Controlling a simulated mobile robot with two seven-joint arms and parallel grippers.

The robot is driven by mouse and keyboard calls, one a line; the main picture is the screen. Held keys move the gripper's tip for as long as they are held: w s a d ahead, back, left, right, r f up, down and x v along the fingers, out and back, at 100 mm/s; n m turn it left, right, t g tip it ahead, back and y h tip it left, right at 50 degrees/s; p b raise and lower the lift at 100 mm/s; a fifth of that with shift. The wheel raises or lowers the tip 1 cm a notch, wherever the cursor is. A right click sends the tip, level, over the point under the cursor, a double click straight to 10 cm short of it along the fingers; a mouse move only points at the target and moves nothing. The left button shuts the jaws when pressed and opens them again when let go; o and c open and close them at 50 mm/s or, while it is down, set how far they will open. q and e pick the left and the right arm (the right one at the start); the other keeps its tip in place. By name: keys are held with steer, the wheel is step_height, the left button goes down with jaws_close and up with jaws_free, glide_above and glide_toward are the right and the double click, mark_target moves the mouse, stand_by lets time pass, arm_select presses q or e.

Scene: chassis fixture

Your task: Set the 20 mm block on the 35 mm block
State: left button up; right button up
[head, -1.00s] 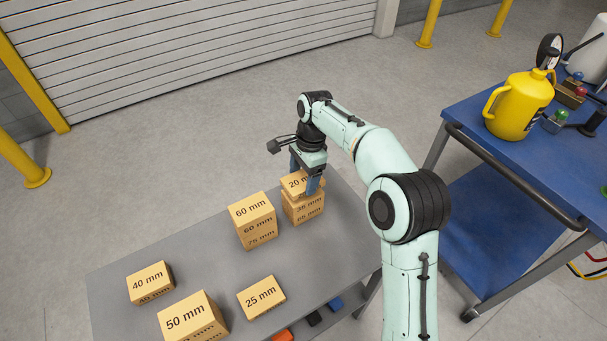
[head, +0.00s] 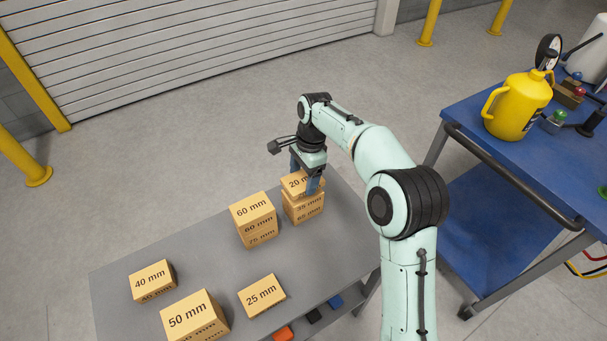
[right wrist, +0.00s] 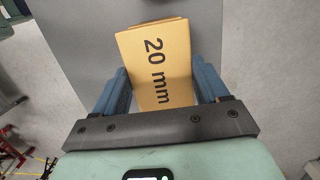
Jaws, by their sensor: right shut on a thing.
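The 20 mm block (head: 297,182) is a tan labelled block between the blue fingers of my right gripper (head: 306,181), which is shut on it. In the right wrist view the block (right wrist: 155,62) fills the space between the two fingers (right wrist: 160,98). The 35 mm block (head: 309,206) is directly under it, on top of a 65 mm block (head: 309,216). The 20 mm block sits at or just above the 35 mm block's top; I cannot tell if they touch. My left gripper is not in view.
On the grey table (head: 205,262), a stack with a 60 mm block (head: 252,211) on top stands left of the held block. A 40 mm block (head: 152,279), a 50 mm block (head: 188,314) and a 25 mm block (head: 262,296) are nearer. A blue cart (head: 470,125) stands right.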

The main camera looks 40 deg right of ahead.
steer(key=shift+f, duration=0.15)
steer(key=shift+f+b, duration=0.75)
steer(key=shift+f, duration=0.55)
steer(key=o, duration=1.1)
steer(key=shift+r, duration=0.1)
step_height(320, 180, up, 4)
steer(key=p, duration=0.3)
steer(key=shift+f, duration=0.25)
step_height(320, 180, up, 5)
steer(key=p, duration=0.4)
steer(key=shift+f, duration=0.3)
